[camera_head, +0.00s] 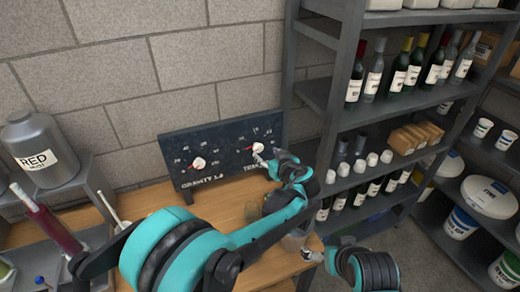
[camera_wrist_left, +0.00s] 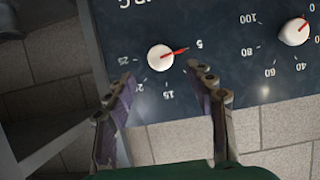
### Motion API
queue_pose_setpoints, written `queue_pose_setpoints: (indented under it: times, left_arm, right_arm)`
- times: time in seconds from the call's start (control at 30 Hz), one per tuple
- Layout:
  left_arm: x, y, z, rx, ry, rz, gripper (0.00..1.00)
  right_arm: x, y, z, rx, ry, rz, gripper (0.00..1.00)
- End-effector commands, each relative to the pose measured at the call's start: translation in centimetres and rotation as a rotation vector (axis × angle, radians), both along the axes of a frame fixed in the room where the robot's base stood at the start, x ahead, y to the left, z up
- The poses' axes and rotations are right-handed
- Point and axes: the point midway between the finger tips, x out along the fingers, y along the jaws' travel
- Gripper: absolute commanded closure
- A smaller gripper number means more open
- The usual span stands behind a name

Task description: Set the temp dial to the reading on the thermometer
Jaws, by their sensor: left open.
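A dark panel (camera_head: 225,142) with two dials stands at the back of the wooden bench. The temp dial (camera_head: 257,148) is on its right; it also shows in the left wrist view (camera_wrist_left: 160,58), a round white knob whose red pointer points close to the 5 mark. My left gripper (camera_head: 264,160) is open and empty in front of the temp dial; in the left wrist view the knob lies just beyond the fingertips, not held. My right gripper (camera_head: 314,256) is low at the right, its fingers too small to judge. A thin white rod (camera_head: 108,207) stands at the left; I cannot tell if it is the thermometer.
The gravity dial (camera_head: 198,163) is on the panel's left. A grey RED can (camera_head: 38,150) and a dark red bottle (camera_head: 52,222) stand at the left. Metal shelves (camera_head: 330,122) with bottles rise close to the right. The bench (camera_head: 150,203) is bare in front of the panel's left half.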

Motion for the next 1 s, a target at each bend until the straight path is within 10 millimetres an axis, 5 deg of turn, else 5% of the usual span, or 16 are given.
queue_pose_setpoints:
  times: [0.5,0.87,1.0]
  left_arm:
    - [6.0,2.4,-2.8,-0.002,-0.002,0.002,0.46]
    - [6.6,2.7,-3.0,-0.001,-0.002,0.001,0.46]
    - [6.6,2.7,-3.0,-0.001,-0.002,0.001,0.8]
  right_arm:
    - [0.0,0.0,-2.0,0.0,0.0,0.0,0.0]
    - [0.0,0.0,-2.0,0.0,0.0,0.0,0.0]
    - [0.0,0.0,-2.0,0.0,0.0,0.0,0.0]
